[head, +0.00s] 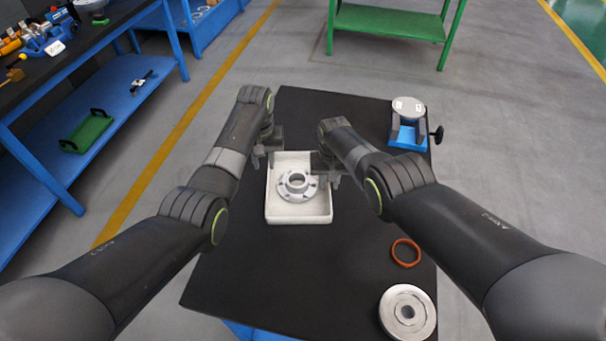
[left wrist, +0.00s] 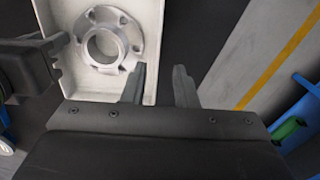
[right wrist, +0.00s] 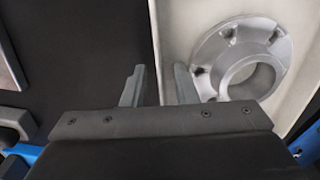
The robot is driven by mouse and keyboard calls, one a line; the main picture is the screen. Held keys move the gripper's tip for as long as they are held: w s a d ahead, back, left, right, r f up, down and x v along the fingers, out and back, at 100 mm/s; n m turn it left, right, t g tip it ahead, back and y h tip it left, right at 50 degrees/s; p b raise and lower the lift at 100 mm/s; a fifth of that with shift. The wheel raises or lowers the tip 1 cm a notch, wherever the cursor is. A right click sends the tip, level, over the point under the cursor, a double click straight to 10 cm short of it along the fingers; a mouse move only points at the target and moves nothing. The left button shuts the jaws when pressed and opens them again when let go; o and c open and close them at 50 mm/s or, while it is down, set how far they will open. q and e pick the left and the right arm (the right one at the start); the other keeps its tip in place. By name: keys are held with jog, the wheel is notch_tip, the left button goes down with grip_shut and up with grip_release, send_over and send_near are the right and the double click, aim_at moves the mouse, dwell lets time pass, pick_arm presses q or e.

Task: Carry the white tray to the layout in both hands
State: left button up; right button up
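The white tray (head: 300,213) lies on the black table top with a grey flanged part (head: 297,196) in it. My left gripper (head: 265,158) is at the tray's far left edge. In the left wrist view its fingers (left wrist: 160,85) are apart, with the tray's side wall (left wrist: 154,45) between them. My right gripper (head: 325,174) is at the far right edge. In the right wrist view its fingers (right wrist: 159,85) are apart, with the tray's wall (right wrist: 158,45) between them. Whether either finger touches the wall is unclear. I cannot tell which place is the layout.
An orange ring (head: 406,252) and a round metal flange (head: 408,312) lie at the table's near right. A blue fixture (head: 408,136) with a round plate stands at the far right corner. The black table (head: 235,270) is clear at near left. Blue and green benches stand beyond.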

jog(key=shift+w+r, duration=0.15)
jog(key=shift+r, duration=0.45)
pick_arm(q)
notch_tip(320, 180, up, 3)
jog(key=shift+f, duration=0.2)
pick_arm(e)
notch_tip(320, 180, up, 11)
jog(key=shift+f, duration=0.15)
dwell(0.6)
